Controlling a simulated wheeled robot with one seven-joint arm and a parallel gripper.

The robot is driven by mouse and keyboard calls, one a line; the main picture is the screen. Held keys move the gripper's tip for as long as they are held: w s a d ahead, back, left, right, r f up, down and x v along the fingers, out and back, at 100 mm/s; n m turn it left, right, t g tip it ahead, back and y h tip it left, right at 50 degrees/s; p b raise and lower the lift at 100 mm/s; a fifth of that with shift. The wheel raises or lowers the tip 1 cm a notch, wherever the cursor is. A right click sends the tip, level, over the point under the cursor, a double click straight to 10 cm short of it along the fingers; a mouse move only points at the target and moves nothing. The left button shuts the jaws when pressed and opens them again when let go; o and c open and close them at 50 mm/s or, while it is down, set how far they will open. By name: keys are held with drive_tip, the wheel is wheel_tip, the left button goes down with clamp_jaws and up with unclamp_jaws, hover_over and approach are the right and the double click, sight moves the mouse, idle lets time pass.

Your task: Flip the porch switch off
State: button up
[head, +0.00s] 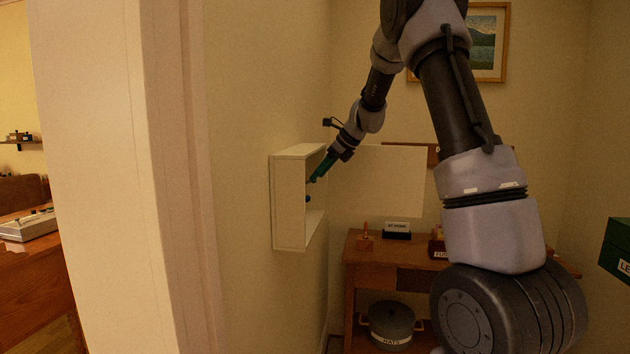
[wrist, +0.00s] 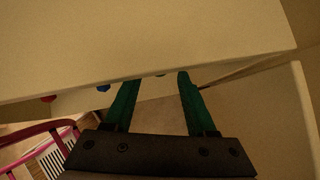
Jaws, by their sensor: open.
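A white box (head: 291,200) is fixed to the wall, its door (head: 380,180) swung open to the right. My gripper (head: 314,180) reaches into the box's opening from the right, with green fingers. In the wrist view my gripper (wrist: 156,82) is open and nothing shows held between the fingers. A small blue knob (head: 308,198) shows inside the box just below the fingertips. The wrist view shows a red knob (wrist: 48,98) and a blue knob (wrist: 103,88) left of the fingers, along the edge of a pale panel. No porch label is readable, so I cannot tell which is the porch switch.
A wooden desk (head: 362,256) stands below, with a small sign (head: 397,228) on it and a lidded pot (head: 391,322) labelled HATS beneath. A green box (head: 617,250) is at the right edge. A pale wall edge (head: 120,180) stands at the left. A pink-red frame (wrist: 40,130) shows in the wrist view.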

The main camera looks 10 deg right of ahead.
drive_tip(key=v, duration=0.7)
drive_tip(key=s+r+n+h, duration=0.1)
drive_tip(key=s+r+n, duration=0.3)
drive_tip(key=s, duration=0.6)
drive_tip(key=s+r+n, duration=0.3)
drive_tip(key=s+n, duration=0.3)
drive_tip(key=s, duration=0.3)
drive_tip(key=s+f+n+t+h, duration=0.2)
drive_tip(key=s+n, duration=0.9)
drive_tip(key=s, duration=0.6)
drive_tip(key=shift+s+d+f+h, duration=0.2)
drive_tip(key=shift+d+f+h, duration=0.2)
drive_tip(key=shift+f+h, duration=0.25)
drive_tip(key=shift+c, duration=0.3)
